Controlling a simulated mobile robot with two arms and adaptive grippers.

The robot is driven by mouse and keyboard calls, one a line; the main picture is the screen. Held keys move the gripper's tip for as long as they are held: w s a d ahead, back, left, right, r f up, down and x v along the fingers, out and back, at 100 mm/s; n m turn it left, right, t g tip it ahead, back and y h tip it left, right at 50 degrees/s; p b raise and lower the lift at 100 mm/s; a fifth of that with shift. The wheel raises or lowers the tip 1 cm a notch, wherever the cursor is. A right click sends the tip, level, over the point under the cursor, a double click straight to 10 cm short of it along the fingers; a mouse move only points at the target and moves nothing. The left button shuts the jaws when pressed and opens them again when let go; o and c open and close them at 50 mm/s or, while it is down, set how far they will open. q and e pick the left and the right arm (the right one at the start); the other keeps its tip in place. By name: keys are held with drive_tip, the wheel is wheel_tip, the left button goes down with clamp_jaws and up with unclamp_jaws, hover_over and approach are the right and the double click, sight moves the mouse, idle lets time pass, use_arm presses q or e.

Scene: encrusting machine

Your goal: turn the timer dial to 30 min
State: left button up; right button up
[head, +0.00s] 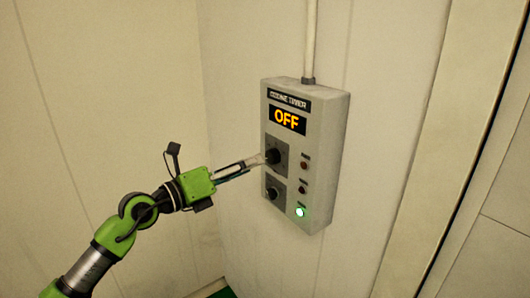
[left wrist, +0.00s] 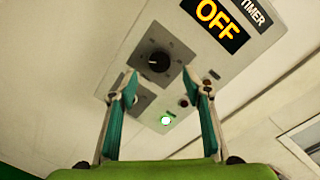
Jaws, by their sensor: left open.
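The timer box (head: 340,140) is a pale grey unit on the wall, with a display (head: 287,120) reading OFF in orange. Its upper black dial (head: 273,156) sits on a dark square plate below the display; it also shows in the left wrist view (left wrist: 154,62), with a small light mark on it. A lower black dial (head: 272,193) sits beneath. My left gripper (head: 262,160) is open, its fingertips close to the upper dial in the head view. In the left wrist view the fingers (left wrist: 160,90) stand apart with nothing between them; contact with the dial cannot be told. My right gripper is not in view.
A green lit lamp (head: 300,212) and two dark red buttons or lamps (head: 304,165) run down the right of the box's front. A conduit (head: 310,40) rises from its top. A wall corner is at left and a door-like frame (head: 450,150) at right.

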sight(269, 157)
use_arm(q)
drive_tip(key=p+x, duration=0.1)
drive_tip(key=x, duration=0.5)
drive_tip(key=shift+w+d, duration=0.1)
drive_tip(key=shift+d, duration=0.05)
drive_tip(key=c, duration=1.1)
